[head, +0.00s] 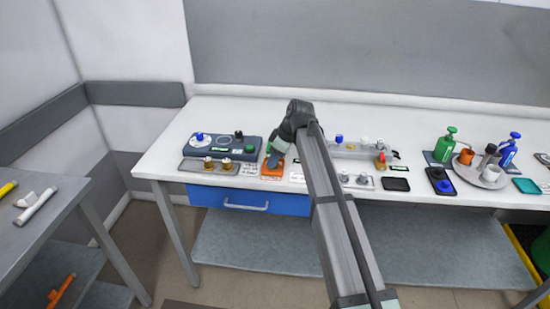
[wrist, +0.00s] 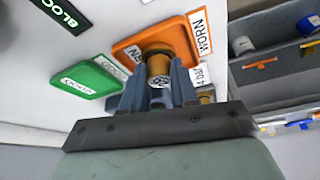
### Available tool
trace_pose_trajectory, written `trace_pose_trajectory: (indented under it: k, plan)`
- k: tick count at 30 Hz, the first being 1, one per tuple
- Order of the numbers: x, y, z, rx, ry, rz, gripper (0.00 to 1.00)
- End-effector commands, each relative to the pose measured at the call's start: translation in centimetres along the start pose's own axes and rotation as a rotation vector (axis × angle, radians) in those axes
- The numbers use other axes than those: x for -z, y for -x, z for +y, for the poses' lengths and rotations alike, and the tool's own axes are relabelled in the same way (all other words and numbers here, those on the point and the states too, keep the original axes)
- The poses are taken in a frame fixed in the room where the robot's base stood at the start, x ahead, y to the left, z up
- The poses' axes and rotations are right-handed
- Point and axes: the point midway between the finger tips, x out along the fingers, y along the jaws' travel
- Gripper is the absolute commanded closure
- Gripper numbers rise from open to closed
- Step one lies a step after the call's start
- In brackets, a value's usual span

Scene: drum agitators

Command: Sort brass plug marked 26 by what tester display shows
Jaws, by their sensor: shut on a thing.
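My gripper (head: 270,160) points down at the orange tray (head: 273,172) near the front of the bench. In the wrist view, my gripper (wrist: 156,80) is shut on a brass plug (wrist: 158,66) with a dark mark on its end, too small to read surely. The plug is over the orange tray (wrist: 127,52), labelled WORN; I cannot tell whether it touches. A green tray (wrist: 92,79) lies beside it. A black panel (wrist: 62,12) shows the letters BLOC, cut off by the frame. The blue-grey tester unit (head: 235,144) stands left of my gripper; its small display is unreadable there.
Two brass plugs, one here (head: 207,163) and one here (head: 226,164), stand on a grey tray left of my gripper. A dark tray (head: 396,184), green bottle (head: 446,146) and blue bottle (head: 509,150) are to the right. My arm hides part of the bench.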

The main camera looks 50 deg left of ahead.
Motion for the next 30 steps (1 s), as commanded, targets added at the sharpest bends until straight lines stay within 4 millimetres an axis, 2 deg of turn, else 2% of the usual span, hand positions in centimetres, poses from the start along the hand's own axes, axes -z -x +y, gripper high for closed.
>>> trace_pose_trajectory:
  k: [5, 6, 15, 26, 30]
  plan:
    - [0.02, 0.02, 0.01, 0.000, 0.000, 0.000, 1.00]
    - [0.02, 0.02, 0.01, 0.000, 0.000, 0.000, 0.70]
    - [0.01, 0.01, 0.00, 0.000, 0.000, 0.000, 0.42]
    - [-0.01, 0.00, 0.00, 0.000, 0.000, 0.000, 0.42]
    - [0.00, 0.00, 0.00, 0.000, 0.000, 0.000, 0.29]
